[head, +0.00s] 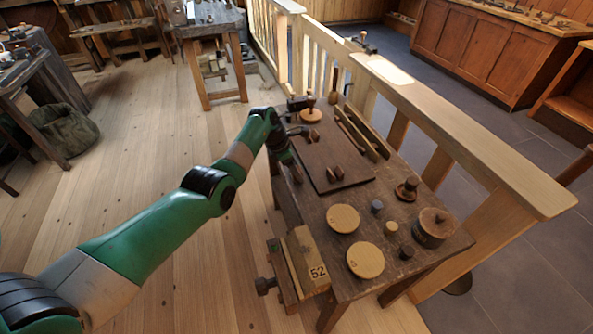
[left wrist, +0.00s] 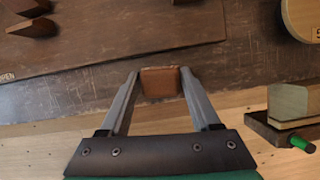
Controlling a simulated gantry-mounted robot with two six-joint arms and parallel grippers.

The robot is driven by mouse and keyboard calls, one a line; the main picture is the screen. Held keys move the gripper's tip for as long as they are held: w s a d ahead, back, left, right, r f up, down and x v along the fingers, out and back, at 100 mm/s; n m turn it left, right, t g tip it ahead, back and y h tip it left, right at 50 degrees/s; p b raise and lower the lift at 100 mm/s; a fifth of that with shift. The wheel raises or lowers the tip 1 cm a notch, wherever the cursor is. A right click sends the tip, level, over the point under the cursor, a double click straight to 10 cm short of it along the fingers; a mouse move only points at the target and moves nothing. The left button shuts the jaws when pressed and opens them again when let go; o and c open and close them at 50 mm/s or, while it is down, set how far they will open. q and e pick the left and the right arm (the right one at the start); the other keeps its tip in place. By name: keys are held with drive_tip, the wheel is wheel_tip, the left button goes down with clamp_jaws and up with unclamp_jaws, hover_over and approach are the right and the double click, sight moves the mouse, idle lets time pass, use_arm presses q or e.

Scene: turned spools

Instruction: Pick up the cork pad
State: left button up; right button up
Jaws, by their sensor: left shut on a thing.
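The cork pad (left wrist: 160,83) is a small reddish-brown block with a square face, seen in the left wrist view between my fingertips. My left gripper (left wrist: 161,88) is shut on it, one finger on each side. The pad is at the long near edge of the dark workbench, beside a flat dark board; I cannot tell whether it touches the bench top. In the head view my left gripper (head: 296,177) reaches down at that edge, and the pad is mostly hidden there. My right gripper is in neither view.
The dark board (head: 325,181) carries two small wooden pieces (head: 334,173). Two pale round discs (head: 343,218) (head: 366,261), several small dark cylinders and a lidded round pot (head: 434,227) fill the bench's near end. A vise (head: 300,268) marked 52 juts out. A wooden railing (head: 455,130) runs behind.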

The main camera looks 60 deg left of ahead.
sight(301, 169)
use_arm(q)
drive_tip(key=r+p, duration=0.3)
drive_tip(key=r, duration=0.1)
drive_tip(key=shift+s+d+r+p, duration=0.15)
drive_tip(key=shift+s+r+p, duration=0.05)
drive_tip(key=shift+p, duration=0.15)
drive_tip(key=s+d+r+p, duration=0.8)
drive_tip(key=s+p, duration=0.2)
drive_tip(key=s, duration=0.1)
drive_tip(key=shift+w, duration=0.1)
